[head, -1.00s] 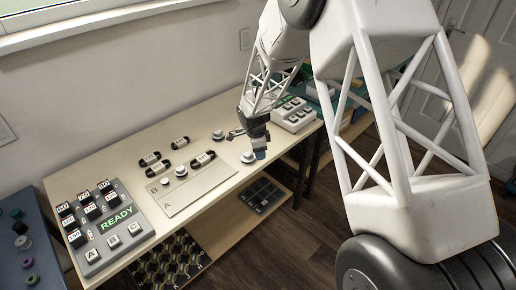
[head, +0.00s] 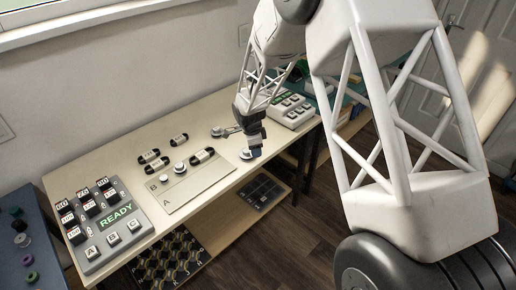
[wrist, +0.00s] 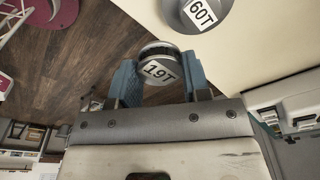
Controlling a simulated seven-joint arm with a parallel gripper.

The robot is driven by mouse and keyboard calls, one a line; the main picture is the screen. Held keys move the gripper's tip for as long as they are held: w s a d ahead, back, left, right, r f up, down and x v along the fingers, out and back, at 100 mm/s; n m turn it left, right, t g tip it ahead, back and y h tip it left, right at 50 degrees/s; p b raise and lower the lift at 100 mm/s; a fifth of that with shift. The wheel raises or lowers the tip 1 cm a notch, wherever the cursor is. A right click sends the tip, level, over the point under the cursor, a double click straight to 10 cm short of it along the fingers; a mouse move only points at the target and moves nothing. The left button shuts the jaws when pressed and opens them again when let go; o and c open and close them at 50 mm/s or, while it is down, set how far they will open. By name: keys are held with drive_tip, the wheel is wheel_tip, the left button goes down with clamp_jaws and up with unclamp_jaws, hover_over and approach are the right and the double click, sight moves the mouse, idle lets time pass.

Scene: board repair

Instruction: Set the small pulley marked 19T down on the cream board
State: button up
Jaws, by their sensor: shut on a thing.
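My gripper (wrist: 162,82) is shut on the small pulley marked 19T (wrist: 160,72), a grey disc with a white label, held between two blue fingers. In the head view my gripper (head: 256,150) is near the table's front edge, right of the cream board (head: 212,184); the held pulley cannot be made out there. The board is a flat plate marked A and B, with a small round part (head: 179,168) near the B. A larger pulley marked 60T (wrist: 200,12) lies on the table beside my gripper.
A grey console reading READY (head: 117,214) stands left of the board. Several black belts with white labels lie around the board's back edge. Another round part (head: 217,131) is behind my gripper. A white keypad box (head: 292,112) is at the far right end.

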drive_tip(key=s+a+r, duration=0.1)
drive_tip(key=s+a, duration=0.3)
drive_tip(key=a, duration=0.4)
drive_tip(key=s+a+r, duration=0.2)
drive_tip(key=s+a, duration=0.2)
drive_tip(key=a, duration=0.4)
wheel_tip(320, 180, up, 3)
hover_over(178, 195)
drive_tip(key=shift+a+f, duration=0.15)
drive_tip(key=shift+f, duration=0.05)
drive_tip(key=shift+f, duration=0.1)
drive_tip(key=shift+f, duration=4.35)
drive_tip(key=shift+f, duration=0.55)
drive_tip(key=o, duration=1)
drive_tip(key=shift+r, duration=0.1)
drive_tip(key=shift+s+a+r, duration=0.1)
drive_tip(key=shift+a+r, duration=0.1)
drive_tip(key=shift+r, duration=1.7)
drive_tip(key=shift+a+r, duration=0.2)
drive_tip(key=shift+r, duration=1.7)
